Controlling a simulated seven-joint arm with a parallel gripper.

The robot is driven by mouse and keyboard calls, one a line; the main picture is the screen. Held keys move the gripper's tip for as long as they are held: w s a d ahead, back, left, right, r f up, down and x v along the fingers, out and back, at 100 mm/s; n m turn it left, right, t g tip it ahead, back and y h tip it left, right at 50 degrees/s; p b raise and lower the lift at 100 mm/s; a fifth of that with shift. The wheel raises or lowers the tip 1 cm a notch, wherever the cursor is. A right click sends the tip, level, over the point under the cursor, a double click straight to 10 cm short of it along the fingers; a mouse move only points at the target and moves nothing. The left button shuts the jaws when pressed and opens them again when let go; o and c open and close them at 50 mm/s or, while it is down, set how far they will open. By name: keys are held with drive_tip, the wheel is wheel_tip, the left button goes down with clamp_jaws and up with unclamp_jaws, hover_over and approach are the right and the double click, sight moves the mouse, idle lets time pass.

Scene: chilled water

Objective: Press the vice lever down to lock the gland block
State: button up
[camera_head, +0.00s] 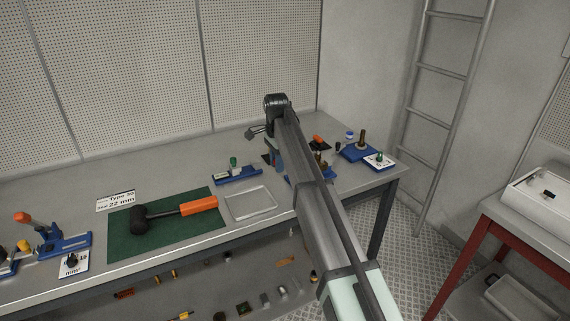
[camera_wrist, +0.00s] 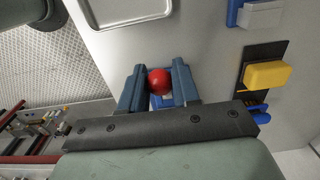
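My gripper (camera_wrist: 159,76) has its two blue-grey fingers apart, one on each side of a red ball-shaped knob (camera_wrist: 159,81) in the wrist view. The knob almost fills the gap; I cannot tell whether the fingers touch it. A small blue part (camera_wrist: 168,101) shows just beneath the knob. The gland block cannot be made out. In the head view my gripper (camera_head: 273,154) is low over the bench behind the white tray, and my arm hides much around it.
A white tray (camera_head: 230,207), a green mat (camera_head: 120,243) with a mallet (camera_head: 182,209), and a blue holder (camera_head: 239,179) lie nearby. Blue fixtures (camera_head: 357,152) stand to the right. A yellow block (camera_wrist: 268,75) on a dark plate is right of my gripper in the wrist view.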

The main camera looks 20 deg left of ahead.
drive_tip(key=c, duration=0.5)
drive_tip(key=shift+s+a+f, duration=0.1)
drive_tip(key=shift+s+f, duration=0.05)
drive_tip(key=shift+f, duration=0.05)
drive_tip(key=shift+s+f+t+h, duration=0.1)
drive_tip(key=shift+f+t+h, duration=0.2)
drive_tip(key=shift+t+h, duration=0.1)
drive_tip(key=shift+a+f, duration=0.1)
drive_tip(key=shift+f, duration=0.15)
idle(0.3)
drive_tip(key=shift+s+f+t+h, duration=0.15)
drive_tip(key=shift+f+t+h, duration=0.35)
idle(0.6)
